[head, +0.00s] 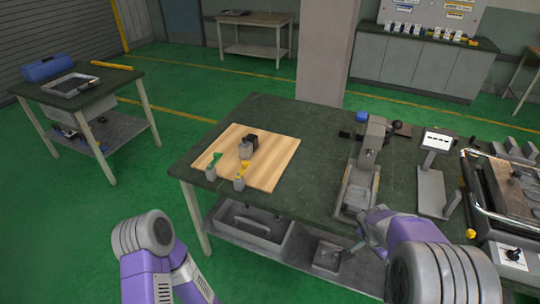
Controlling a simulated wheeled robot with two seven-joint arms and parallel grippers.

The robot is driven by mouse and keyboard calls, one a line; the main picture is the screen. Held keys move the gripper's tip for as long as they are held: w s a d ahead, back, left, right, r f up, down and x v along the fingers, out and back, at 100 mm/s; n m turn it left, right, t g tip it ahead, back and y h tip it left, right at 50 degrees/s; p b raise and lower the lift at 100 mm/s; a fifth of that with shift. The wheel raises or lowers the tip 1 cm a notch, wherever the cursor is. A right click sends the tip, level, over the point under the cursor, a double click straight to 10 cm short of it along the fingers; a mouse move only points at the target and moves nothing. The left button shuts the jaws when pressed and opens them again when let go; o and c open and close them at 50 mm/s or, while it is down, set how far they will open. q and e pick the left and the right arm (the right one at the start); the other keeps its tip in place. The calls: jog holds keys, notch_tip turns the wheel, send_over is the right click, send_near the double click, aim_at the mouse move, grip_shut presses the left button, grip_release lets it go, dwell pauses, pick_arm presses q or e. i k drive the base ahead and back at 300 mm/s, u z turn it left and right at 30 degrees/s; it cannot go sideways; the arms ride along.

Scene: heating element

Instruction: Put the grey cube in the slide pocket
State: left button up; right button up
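A press-like fixture (370,150) with a lever and a pale slide base (357,197) stands on the dark green bench. A pocket in the slide is too small to make out. A small grey block with a dark part (246,147) sits on the wooden board; I cannot tell whether it is the grey cube. My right gripper (370,226) is at the bench's front edge, just in front of the slide base; its fingers are too small and partly hidden to read. My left arm enters at the bottom left, and its gripper is not in view.
The wooden board (275,172) also carries small green-topped (212,169) and yellow-topped (240,180) pieces. A white display stand (435,142) and a machine with a rail (505,195) stand right of the press. Bare bench lies between board and press.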

aim_at(358, 196)
jog(key=u, duration=0.2)
jog(key=i, duration=0.35)
jog(key=u, duration=0.85)
jog(key=i, duration=1.25)
